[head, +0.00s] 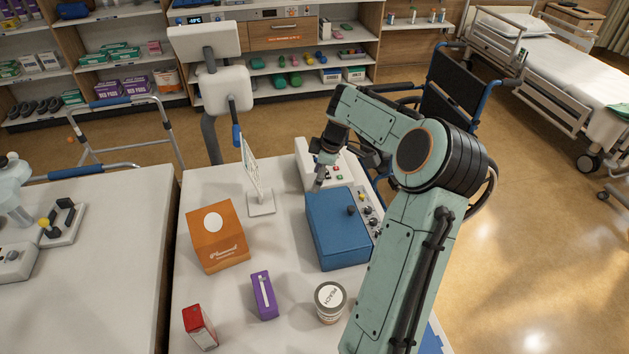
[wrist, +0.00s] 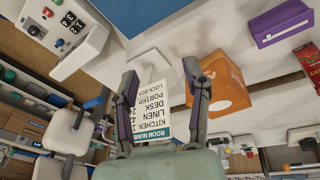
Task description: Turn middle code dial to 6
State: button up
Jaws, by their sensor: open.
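A blue box (head: 330,238) stands on the white table with a dark knob (head: 351,210) on it. Along its right side is a pale panel with several small dark dials (head: 372,222). I cannot read their settings or tell for sure which is the middle one. My gripper (head: 319,185) is by the box's far left corner, apart from the dials. In the wrist view my gripper (wrist: 160,67) is open with nothing between its fingers. The blue box (wrist: 165,10) shows there only as a plain blue surface at the top edge; the dials are not visible there.
A white device (head: 306,160) stands behind the box. A sign (head: 253,172) with a list of places stands to the left. An orange box (head: 217,242), purple box (head: 264,294), red box (head: 200,327) and lidded jar (head: 329,302) stand nearer. Table between the boxes is clear.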

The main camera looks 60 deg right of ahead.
aim_at(375, 220)
jog(key=s+d+f+m, duration=0.1)
jog(key=s+d+f, duration=0.1)
jog(key=s, duration=0.3)
jog(key=s+d+f+m+t, duration=0.1)
jog(key=s+d+m, duration=0.1)
jog(key=s, duration=0.3)
jog(key=s+d+f+m, duration=0.1)
jog(key=s+f+m, duration=0.1)
jog(key=s, duration=0.3)
jog(key=shift+s+d+f, duration=0.1)
jog(key=shift+d+f, duration=0.25)
jog(key=shift+d, duration=0.05)
jog(key=shift+s+f, duration=0.15)
jog(key=shift+f, duration=0.15)
jog(key=x, duration=0.6)
grip_shut()
